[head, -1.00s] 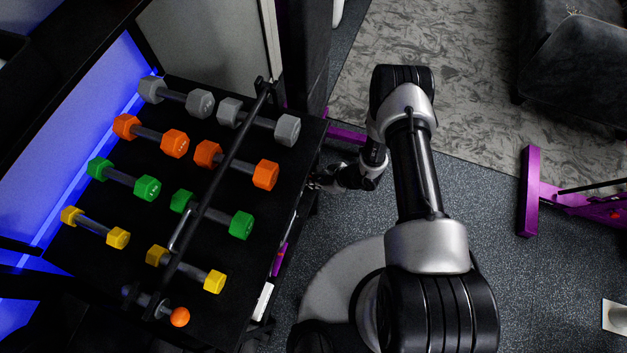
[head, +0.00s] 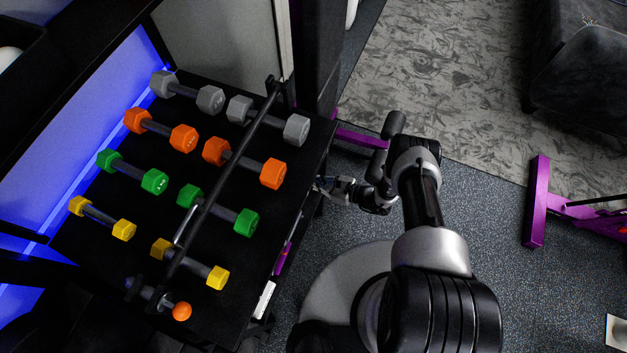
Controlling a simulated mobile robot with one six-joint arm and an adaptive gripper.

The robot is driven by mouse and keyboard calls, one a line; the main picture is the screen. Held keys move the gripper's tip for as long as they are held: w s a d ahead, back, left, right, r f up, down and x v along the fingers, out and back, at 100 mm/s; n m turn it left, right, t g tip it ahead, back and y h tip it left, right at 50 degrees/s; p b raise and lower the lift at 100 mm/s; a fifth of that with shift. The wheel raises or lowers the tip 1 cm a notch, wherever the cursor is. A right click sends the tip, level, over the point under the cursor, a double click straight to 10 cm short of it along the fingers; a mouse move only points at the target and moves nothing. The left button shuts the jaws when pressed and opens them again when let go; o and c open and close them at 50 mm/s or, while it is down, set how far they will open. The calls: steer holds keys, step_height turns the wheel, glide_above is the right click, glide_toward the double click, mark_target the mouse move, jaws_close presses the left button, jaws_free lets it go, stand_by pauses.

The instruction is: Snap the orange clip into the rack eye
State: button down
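I cannot make out an orange clip for sure. A round orange knob (head: 182,311) sits at the near end of the dumbbell rack (head: 110,225), beside the lower end of the black bar (head: 215,195) that crosses the dumbbells. I cannot pick out the rack eye. My gripper (head: 324,186) is at the rack's right edge, level with the orange and green dumbbells and well away from the orange knob. Its fingers are small and dark, so I cannot tell whether they are open or hold anything.
Grey, orange (head: 272,174), green and yellow dumbbells lie in rows on the rack. A silver handle (head: 186,224) is on the bar. A dark pillar stands behind the rack. Purple equipment (head: 537,202) and a dark padded seat (head: 580,65) are at right. Floor between is open.

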steer(key=c, duration=1.7)
jaws_free()
steer(key=v, duration=1.2)
